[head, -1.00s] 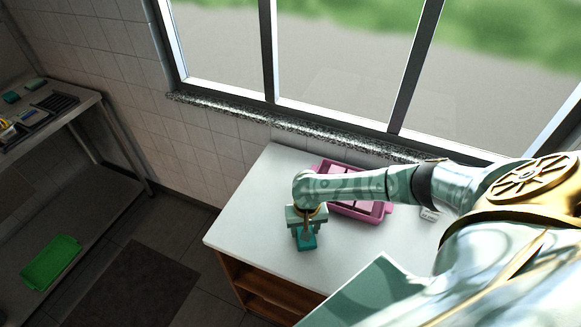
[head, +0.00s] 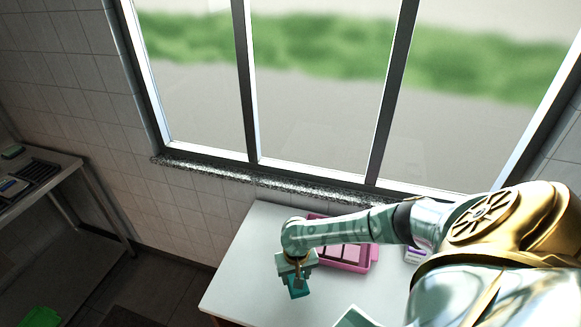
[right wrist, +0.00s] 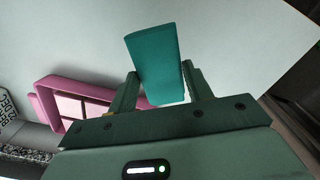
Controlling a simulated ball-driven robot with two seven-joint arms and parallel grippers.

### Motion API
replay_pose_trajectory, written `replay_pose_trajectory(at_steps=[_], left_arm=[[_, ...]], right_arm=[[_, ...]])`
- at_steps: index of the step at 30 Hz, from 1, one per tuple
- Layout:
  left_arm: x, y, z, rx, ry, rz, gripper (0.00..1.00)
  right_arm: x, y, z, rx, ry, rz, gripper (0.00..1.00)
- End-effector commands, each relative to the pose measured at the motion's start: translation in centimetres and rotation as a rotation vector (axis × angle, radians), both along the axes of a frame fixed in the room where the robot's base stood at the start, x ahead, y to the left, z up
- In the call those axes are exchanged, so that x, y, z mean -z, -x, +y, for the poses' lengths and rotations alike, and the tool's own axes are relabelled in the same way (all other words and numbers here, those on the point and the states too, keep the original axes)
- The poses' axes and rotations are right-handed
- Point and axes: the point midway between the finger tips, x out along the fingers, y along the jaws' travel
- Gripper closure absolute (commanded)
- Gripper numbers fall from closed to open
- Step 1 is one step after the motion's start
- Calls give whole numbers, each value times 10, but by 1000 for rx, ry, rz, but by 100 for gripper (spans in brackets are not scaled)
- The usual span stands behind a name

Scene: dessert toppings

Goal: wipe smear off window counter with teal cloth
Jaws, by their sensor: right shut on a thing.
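The teal cloth (head: 299,287) is a small folded block at my right gripper (head: 297,272), over the white counter (head: 245,270) below the window. In the right wrist view the cloth (right wrist: 155,62) stands between the two fingers of my right gripper (right wrist: 163,88), which is shut on it. I cannot tell whether the cloth touches the counter. No smear can be made out on the visible counter surface. My left gripper is not in view.
A pink divided tray (head: 352,256) sits on the counter behind my right forearm. A small labelled box (head: 416,256) is right of it. A granite sill (head: 270,183) runs under the window. A metal table (head: 50,175) stands at the far left. The counter's left part is clear.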

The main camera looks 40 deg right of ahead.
Motion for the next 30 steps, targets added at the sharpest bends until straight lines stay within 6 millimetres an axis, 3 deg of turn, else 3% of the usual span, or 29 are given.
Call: replay_pose_trajectory(at_steps=[9, 21, 26, 30], left_arm=[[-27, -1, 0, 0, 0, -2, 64], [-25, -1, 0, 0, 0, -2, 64], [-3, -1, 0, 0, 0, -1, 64], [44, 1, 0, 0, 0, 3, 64]], right_arm=[[-21, 6, -7, -1, 0, 0, 68], [-20, 5, -6, -2, 0, -1, 68], [-28, -18, 17, -13, -3, -9, 68], [-54, -51, 65, -63, -4, -14, 68]])
